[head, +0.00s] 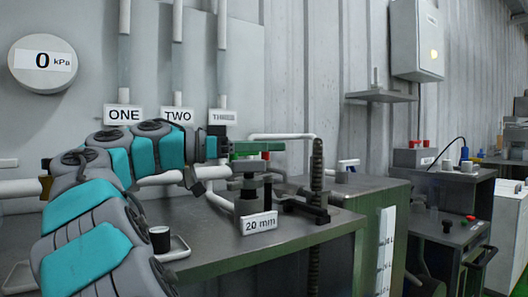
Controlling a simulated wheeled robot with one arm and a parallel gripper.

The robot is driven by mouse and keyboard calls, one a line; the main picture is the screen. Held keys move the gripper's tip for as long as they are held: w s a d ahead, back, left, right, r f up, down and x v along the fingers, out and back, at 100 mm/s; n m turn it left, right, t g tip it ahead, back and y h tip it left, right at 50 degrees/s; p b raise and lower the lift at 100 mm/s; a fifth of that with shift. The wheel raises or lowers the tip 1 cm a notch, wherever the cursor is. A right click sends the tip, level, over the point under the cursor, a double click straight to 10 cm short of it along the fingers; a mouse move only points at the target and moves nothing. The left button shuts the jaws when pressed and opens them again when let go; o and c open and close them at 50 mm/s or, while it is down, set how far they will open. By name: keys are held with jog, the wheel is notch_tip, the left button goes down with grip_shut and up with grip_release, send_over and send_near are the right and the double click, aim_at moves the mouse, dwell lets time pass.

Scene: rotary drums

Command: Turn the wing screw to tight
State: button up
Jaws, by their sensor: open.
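My arm reaches in from the left and ends beside a small fixture on the metal bench. My gripper (258,149) seems to be the dark wrist end with green fingers, level above the fixture; it is open. Just beneath it stands a dark stacked fitting (248,184), probably the wing screw on its block. Its wings are small and partly hidden, so I cannot tell its angle. The gap between fingers and fitting is too small to judge. A plate reading "20 mm" (259,223) is fixed at the front of the block.
A dark threaded post (317,180) with a pale pipe stands right of the fixture. Pipes labelled ONE, TWO and THREE run down the wall. The gauge (43,63) reads 0 kPa. The bench's right front is clear.

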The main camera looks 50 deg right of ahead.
jog(key=s+a, duration=0.4)
jog(key=s, duration=0.1)
jog(key=shift+s+a+r+b, duration=0.35)
jog(key=shift+s+a+b, duration=0.05)
jog(key=shift+b, duration=0.05)
